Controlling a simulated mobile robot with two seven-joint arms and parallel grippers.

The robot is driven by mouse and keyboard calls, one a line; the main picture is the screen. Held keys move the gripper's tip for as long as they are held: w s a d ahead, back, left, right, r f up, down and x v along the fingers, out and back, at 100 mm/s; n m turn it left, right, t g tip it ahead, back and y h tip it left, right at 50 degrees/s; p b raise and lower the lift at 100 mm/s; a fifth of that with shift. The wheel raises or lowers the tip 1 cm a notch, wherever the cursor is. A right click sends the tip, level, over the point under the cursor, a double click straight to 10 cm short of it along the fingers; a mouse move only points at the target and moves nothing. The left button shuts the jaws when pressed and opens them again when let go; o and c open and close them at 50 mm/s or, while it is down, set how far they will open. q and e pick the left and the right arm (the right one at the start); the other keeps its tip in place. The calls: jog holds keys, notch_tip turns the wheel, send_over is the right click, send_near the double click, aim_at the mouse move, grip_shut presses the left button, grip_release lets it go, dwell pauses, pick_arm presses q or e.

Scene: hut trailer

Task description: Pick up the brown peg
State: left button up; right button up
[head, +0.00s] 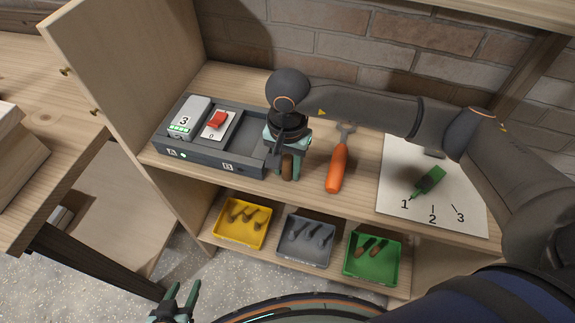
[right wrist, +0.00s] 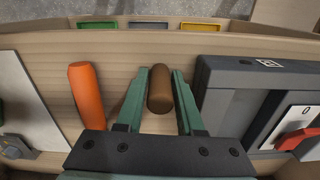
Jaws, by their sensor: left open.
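The brown peg (head: 288,167) is upright between the fingers of my right gripper (head: 287,166), over the front part of the wooden shelf. I cannot tell whether the peg's lower end touches the shelf. My left gripper (head: 181,298) is open and empty at the lower left, away from the shelf.
A grey tray (head: 205,165) with a numbered box and red switch stands left of the peg. An orange-handled tool (head: 337,168) lies to the right. A numbered white sheet (head: 395,180) bears a green object (head: 429,181). Yellow (head: 241,245), grey (head: 306,262) and green (head: 372,277) bins sit below.

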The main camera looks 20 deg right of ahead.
grip_shut()
jog(key=shift+r, duration=0.2)
